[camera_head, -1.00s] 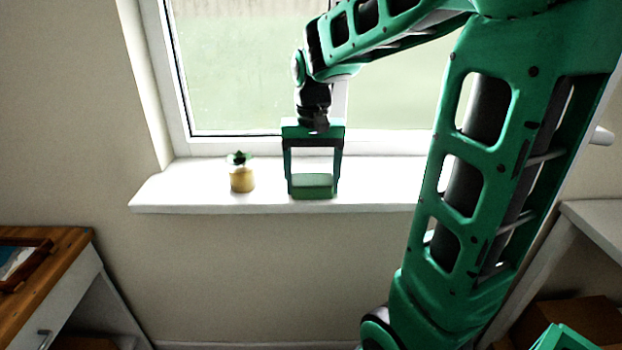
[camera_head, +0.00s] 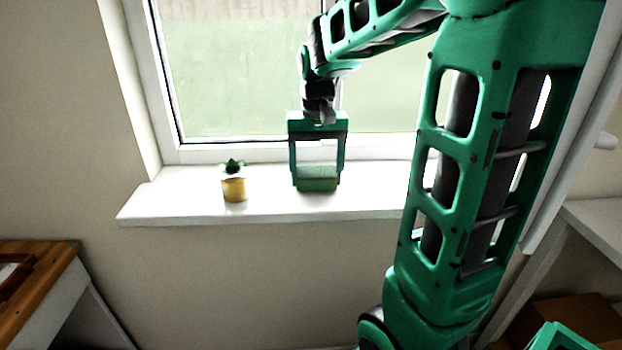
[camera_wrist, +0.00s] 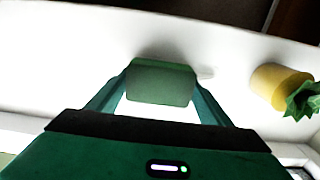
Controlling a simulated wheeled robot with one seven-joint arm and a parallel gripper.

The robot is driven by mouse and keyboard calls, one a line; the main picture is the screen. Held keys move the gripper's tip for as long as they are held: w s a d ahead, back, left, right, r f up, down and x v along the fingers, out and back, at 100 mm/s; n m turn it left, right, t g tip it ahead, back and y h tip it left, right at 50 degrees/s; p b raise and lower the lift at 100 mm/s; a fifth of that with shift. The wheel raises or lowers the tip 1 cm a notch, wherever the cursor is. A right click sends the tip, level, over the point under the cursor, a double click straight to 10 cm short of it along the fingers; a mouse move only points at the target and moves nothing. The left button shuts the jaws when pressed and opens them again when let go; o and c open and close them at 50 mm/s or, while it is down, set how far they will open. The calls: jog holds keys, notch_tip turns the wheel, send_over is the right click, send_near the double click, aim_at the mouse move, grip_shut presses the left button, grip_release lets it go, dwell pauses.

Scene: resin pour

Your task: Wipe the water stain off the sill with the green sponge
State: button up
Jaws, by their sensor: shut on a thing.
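The green sponge (camera_head: 317,179) is held between the two fingers of my gripper (camera_head: 317,170), which is shut on it. The sponge is at the sill (camera_head: 170,208), low over or touching its white top; I cannot tell which. In the wrist view the sponge (camera_wrist: 160,82) sits between my gripper's fingertips (camera_wrist: 160,75), with a soft shadow on the white sill (camera_wrist: 60,55) beside it. A faint pale mark, possibly the water stain (camera_wrist: 206,73), shows just right of the sponge. The head view shows no clear stain.
A small plant in a yellow pot (camera_head: 234,189) stands on the sill left of my gripper; it also shows at the right of the wrist view (camera_wrist: 270,86). The window (camera_head: 240,75) rises behind the sill. A wooden-topped cabinet (camera_head: 50,255) is at lower left.

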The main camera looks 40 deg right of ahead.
aim_at(316, 168)
jog(key=shift+w+d+f, duration=0.1)
jog(key=shift+w+d, duration=0.3)
jog(key=shift+w, duration=0.3)
jog(key=shift+s+r, duration=0.1)
jog(key=shift+r, duration=0.75)
jog(key=shift+a+r, duration=0.1)
jog(key=shift+r, duration=2.75)
